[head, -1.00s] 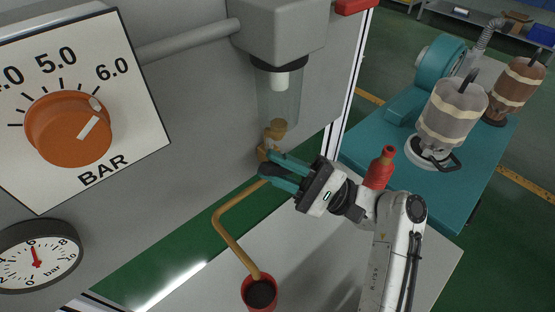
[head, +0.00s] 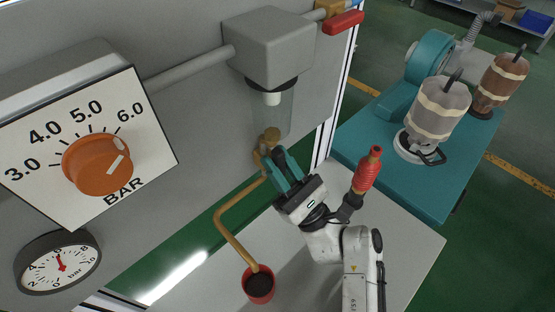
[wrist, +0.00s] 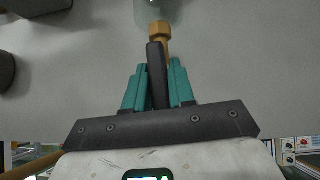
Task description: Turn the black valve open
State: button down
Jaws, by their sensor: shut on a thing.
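The black valve (wrist: 157,78) is a dark, narrow lever in the wrist view, in front of a brass fitting (wrist: 160,31). My gripper (wrist: 158,68) has its teal fingers on both sides of the lever and is shut on it. In the head view my gripper (head: 277,158) is at the brass drain fitting (head: 270,137) under the clear filter bowl (head: 273,112). There the fingers hide most of the lever. A brass tube (head: 228,222) runs from the fitting down to a red cup (head: 260,288) with dark contents.
An orange pressure knob (head: 97,165) and a round gauge (head: 58,262) are on the panel at left. A red handle (head: 343,22) is at the upper right of the panel. A teal bench (head: 440,165) with machinery stands at right.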

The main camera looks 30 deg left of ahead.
jog(key=shift+w+m+t+h, duration=0.1)
jog(key=shift+m+t+h, duration=0.2)
jog(key=shift+m+t, duration=0.85)
jog(key=c, duration=1)
grip_release()
jog(key=shift+c, duration=0.2)
jog(key=shift+n+g, duration=0.45)
jog(key=shift+n, duration=0.1)
